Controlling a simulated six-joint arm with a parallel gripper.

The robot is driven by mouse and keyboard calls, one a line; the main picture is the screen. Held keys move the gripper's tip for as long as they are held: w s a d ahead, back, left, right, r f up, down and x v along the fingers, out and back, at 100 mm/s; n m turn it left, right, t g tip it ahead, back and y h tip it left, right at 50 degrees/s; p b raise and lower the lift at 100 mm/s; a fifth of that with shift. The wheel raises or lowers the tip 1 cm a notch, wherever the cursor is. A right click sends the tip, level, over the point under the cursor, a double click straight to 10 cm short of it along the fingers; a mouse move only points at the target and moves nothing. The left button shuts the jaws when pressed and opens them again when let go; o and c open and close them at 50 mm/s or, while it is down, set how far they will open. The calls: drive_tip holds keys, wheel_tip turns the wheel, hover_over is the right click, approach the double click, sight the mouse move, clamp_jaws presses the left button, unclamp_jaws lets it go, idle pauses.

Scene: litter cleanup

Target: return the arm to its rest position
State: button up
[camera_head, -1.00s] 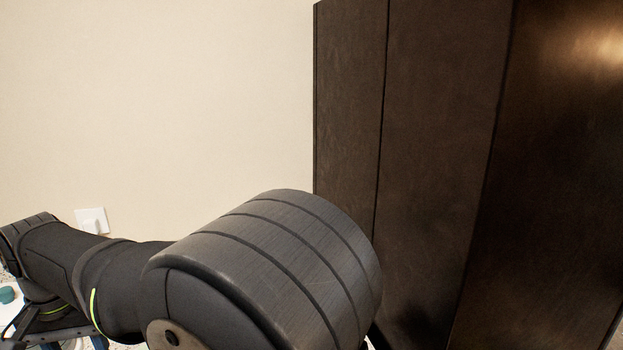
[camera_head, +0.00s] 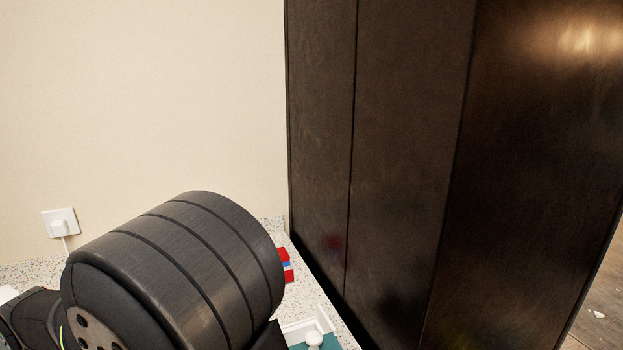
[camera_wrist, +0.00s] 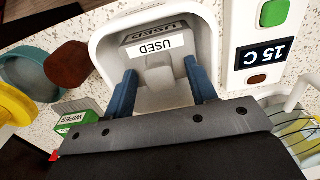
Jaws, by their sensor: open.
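My arm (camera_head: 175,275) fills the lower left of the head view, with its large dark joint in front of the counter. My gripper (camera_wrist: 160,90) shows in the wrist view with its two blue fingers apart. Nothing is visibly held between the fingers. Beyond them is a white container (camera_wrist: 108,45) with a box marked "USED" (camera_wrist: 160,45) in it. The fingertips overlap the container's opening in the picture; I cannot tell whether they touch it. The gripper is not visible in the head view.
A tall dark cabinet (camera_head: 400,150) stands at the right. A speckled counter (camera_head: 318,287) holds a red and blue item (camera_head: 285,265). The wrist view shows a green wipes box (camera_wrist: 75,117), a teal bowl (camera_wrist: 32,70), a "15 C" panel (camera_wrist: 270,52) and a wire rack (camera_wrist: 295,118).

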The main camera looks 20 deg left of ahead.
wheel_tip(320, 180, up, 17)
wheel_tip(320, 180, down, 18)
drive_tip(key=shift+r, duration=0.2)
wheel_tip(320, 180, up, 13)
drive_tip(key=w+d, duration=0.3)
drive_tip(key=w, duration=0.8)
drive_tip(key=shift+f, duration=0.25)
drive_tip(key=shift+d, duration=0.1)
